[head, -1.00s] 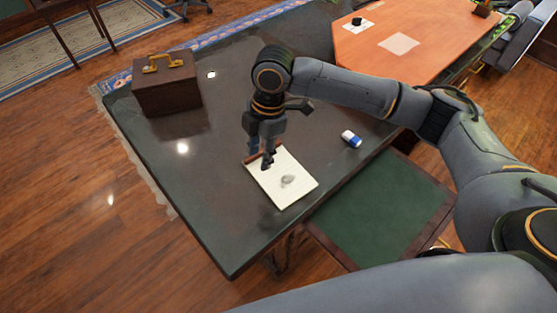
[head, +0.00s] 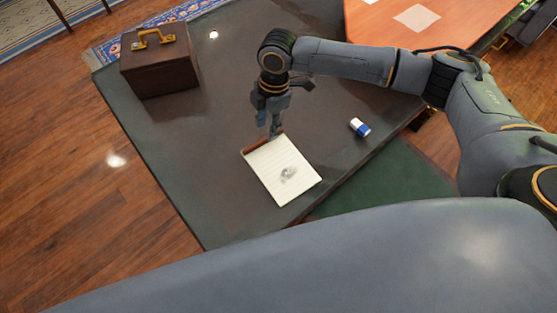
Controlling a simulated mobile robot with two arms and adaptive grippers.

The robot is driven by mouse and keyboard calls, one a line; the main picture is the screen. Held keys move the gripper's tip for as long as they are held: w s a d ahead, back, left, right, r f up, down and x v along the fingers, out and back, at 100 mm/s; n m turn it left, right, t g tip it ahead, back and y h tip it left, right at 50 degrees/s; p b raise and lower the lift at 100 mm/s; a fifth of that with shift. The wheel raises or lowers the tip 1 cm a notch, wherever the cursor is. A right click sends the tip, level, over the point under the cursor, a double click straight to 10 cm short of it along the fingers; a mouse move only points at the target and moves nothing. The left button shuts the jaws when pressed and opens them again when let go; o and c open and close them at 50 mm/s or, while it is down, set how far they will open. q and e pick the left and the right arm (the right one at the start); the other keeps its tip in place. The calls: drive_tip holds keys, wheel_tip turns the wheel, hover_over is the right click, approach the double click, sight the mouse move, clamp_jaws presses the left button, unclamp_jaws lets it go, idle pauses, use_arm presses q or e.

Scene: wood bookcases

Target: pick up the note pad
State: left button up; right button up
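The note pad (head: 270,168) lies flat on the dark desk (head: 190,150), with a brown binding strip along its far edge, lined cream paper and a grey smudge or drawing on it. My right gripper (head: 271,130) points down at the pad's far edge, its fingertips overlapping the right part of the binding in the head view. I cannot tell whether the fingers touch the pad or how far apart they are. My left gripper is not in view.
A blue and white eraser (head: 360,127) lies right of the pad. A dark brown case (head: 160,65) with a gold handle stands at the desk's far left. An orange-topped table (head: 450,25) is at the back right. The desk left of the pad is clear.

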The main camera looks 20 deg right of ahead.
sight(263, 140)
drive_tip(key=shift+a+f+p, duration=0.35)
drive_tip(key=shift+f+p, duration=0.05)
drive_tip(key=shift+f, duration=0.5)
drive_tip(key=shift+a+f, duration=0.25)
drive_tip(key=shift+f, duration=1.3)
drive_tip(key=shift+c, duration=0.2)
drive_tip(key=c, duration=0.7)
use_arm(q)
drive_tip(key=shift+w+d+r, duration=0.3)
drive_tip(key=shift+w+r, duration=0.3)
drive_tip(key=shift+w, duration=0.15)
use_arm(e)
clamp_jaws()
